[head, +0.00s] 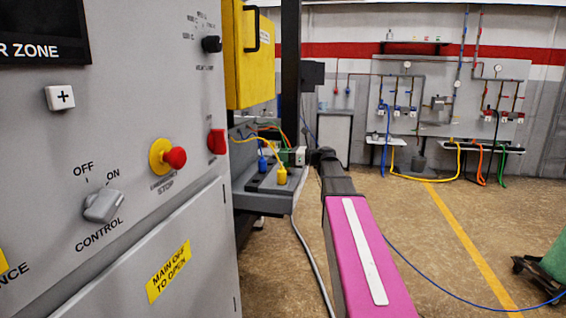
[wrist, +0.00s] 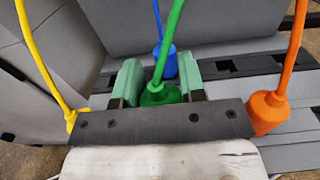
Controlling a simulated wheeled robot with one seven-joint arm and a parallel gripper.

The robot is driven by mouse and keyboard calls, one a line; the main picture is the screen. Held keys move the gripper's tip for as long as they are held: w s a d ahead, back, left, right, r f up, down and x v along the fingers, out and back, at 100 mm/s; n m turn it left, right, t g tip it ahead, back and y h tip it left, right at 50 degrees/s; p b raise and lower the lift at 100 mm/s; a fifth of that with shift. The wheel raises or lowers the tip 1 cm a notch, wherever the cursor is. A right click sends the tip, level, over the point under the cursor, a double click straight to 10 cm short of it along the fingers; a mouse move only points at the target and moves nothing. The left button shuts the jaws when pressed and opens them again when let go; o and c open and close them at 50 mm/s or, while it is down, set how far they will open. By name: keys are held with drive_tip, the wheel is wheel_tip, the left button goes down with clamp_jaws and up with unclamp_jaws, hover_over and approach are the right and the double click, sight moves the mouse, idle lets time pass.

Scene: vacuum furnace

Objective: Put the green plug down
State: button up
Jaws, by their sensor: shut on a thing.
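The green plug (wrist: 158,94) with its thick green cable (wrist: 172,45) is between the two pale green fingers of my gripper (wrist: 159,76) in the wrist view. My gripper is shut on it. The dark gripper body hides the plug's lower part, so I cannot tell whether it touches the surface below. In the head view, my gripper (head: 291,157) is small, above the far side of the grey ledge (head: 262,200) beside the cabinet. I cannot clearly tell the green plug from the green fingers there.
A blue plug (wrist: 166,61) stands just beyond my gripper. A yellow plug (wrist: 76,119) is to the left and an orange plug (wrist: 268,112) to the right, both close. Yellow and blue plugs also show on the ledge in the head view. The control cabinet (head: 130,130) fills the left.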

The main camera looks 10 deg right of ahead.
drive_tip(key=shift+f, duration=1.3)
drive_tip(key=shift+f, duration=0.25)
drive_tip(key=o, duration=0.9)
drive_tip(key=shift+r, duration=0.35)
drive_tip(key=v, duration=1.2)
drive_tip(key=shift+s+d+f, duration=0.1)
drive_tip(key=shift+d, duration=0.05)
